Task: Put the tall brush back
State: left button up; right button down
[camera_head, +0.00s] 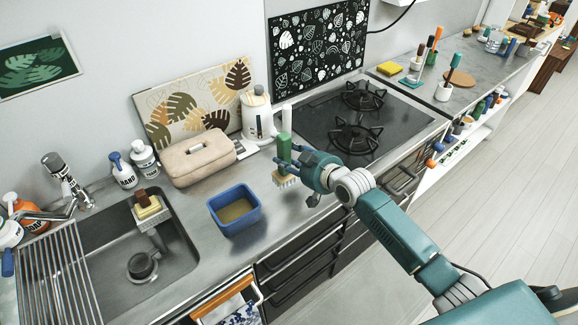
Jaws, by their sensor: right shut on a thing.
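My right gripper (294,162) is shut on a brush with a green handle (284,146). Its pale bristles (286,181) point down, and the brush is close to upright at the counter's front half. Whether the bristles touch the counter is unclear, and the fingers hide the brush's middle. Two small cups stand on the grey counter at the right. The front cup (443,93) holds a teal-handled tool (454,62). Tools with brown (421,52) and orange handles (438,34) stand up farther back. My left gripper is out of view.
A blue open tub (236,227) stands left of the brush, near the counter edge. Behind are a beige box (196,160) and a white kettle (257,116). The gas hob (330,112) lies to the right. The sink (118,238) is at left.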

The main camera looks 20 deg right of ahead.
aim_at(289, 174)
notch_tip(289, 174, down, 4)
jog(key=shift+f+p, duration=0.1)
jog(key=shift+p, duration=0.35)
jog(key=shift+f+b, duration=0.4)
jog(key=shift+f, duration=0.05)
jog(key=c, duration=1.1)
grip_release()
jog(key=shift+r, duration=0.1)
